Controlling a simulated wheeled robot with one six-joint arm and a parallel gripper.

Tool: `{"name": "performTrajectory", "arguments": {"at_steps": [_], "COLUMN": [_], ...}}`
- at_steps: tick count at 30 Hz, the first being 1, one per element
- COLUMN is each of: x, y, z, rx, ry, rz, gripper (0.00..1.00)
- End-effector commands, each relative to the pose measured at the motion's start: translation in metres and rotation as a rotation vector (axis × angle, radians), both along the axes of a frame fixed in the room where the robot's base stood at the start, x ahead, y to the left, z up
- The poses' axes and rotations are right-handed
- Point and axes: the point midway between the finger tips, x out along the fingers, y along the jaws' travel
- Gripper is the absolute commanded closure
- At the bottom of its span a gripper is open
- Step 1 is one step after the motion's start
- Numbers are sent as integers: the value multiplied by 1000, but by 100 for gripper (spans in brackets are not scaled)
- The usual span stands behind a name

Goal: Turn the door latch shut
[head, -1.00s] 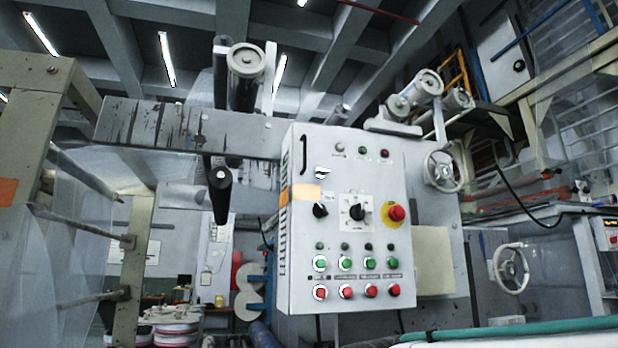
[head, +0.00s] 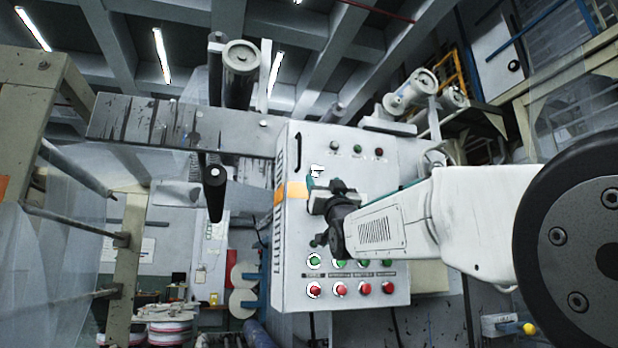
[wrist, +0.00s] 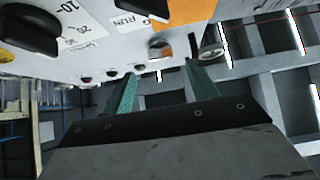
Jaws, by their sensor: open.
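The door latch (head: 317,171) is a small silver piece on the front of the grey control cabinet (head: 290,250), just above an orange label. In the wrist view the latch (wrist: 160,48) shows beyond the fingertips, roughly in line with the gap between them. My gripper (head: 312,186) is in front of the cabinet, just below the latch in the head view. In the wrist view its two green fingers (wrist: 161,74) are apart with nothing between them. I cannot tell whether a finger touches the cabinet.
A black handle (head: 298,150) is at the cabinet's upper left. Black rotary knobs (wrist: 30,28) are close in the wrist view. Red buttons (head: 340,289) line the lower panel. My arm hides the panel's middle right.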

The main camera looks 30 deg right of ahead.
Motion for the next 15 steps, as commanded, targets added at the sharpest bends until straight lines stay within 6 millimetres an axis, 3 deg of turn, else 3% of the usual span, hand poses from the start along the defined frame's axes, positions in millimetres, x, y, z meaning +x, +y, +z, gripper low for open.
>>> {"name": "performTrajectory", "arguments": {"at_steps": [7, 15], "x": [29, 40], "y": [-8, -11], "z": [28, 41], "rx": [1, 2], "ry": [2, 3], "rz": [1, 1], "gripper": [42, 42]}}
